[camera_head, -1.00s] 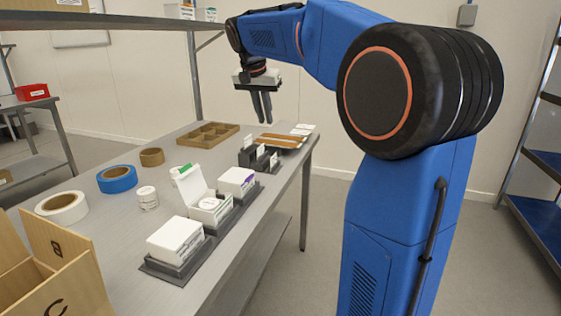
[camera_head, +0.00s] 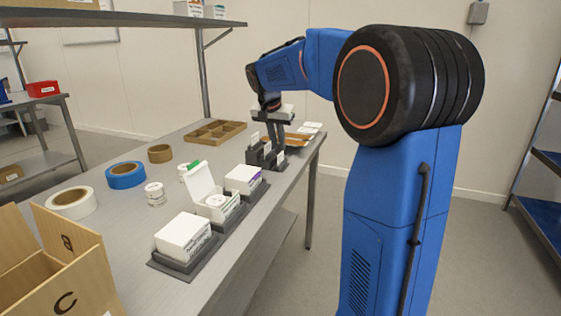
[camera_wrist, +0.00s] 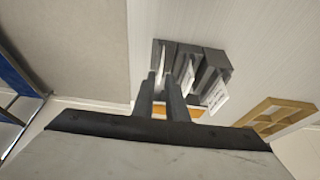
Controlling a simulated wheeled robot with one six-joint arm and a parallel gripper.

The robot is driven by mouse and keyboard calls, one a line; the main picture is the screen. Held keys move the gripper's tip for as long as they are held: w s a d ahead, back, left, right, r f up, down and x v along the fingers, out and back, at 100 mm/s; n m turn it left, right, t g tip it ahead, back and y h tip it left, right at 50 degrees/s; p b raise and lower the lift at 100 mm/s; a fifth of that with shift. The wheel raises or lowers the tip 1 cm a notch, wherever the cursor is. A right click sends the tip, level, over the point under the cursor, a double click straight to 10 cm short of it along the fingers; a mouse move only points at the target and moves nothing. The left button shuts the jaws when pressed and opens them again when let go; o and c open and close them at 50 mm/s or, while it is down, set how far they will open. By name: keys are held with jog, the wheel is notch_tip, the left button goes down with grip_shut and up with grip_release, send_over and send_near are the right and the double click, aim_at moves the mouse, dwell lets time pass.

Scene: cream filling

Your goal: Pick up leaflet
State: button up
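A dark stepped holder (camera_head: 256,158) stands near the far right edge of the table, with small white leaflets upright in its slots. One leaflet (camera_head: 280,158) shows at its near right side. My gripper (camera_head: 273,143) points down over the holder. In the wrist view, the two grey fingers (camera_wrist: 160,78) reach to the holder (camera_wrist: 213,62), with a narrow gap between them. One leaflet (camera_wrist: 187,78) is beside the right finger, and another leaflet (camera_wrist: 217,95) is further right.
White boxes (camera_head: 183,237) sit in dark trays along the table's right edge. Tape rolls (camera_head: 126,175) and a small jar (camera_head: 155,194) are on the left. A wooden box (camera_head: 70,285) stands at the front left.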

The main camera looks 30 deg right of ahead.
aim_at(280, 154)
jog(key=x, duration=0.5)
jog(key=shift+w, duration=0.1)
jog(key=shift+r, duration=0.1)
grip_shut()
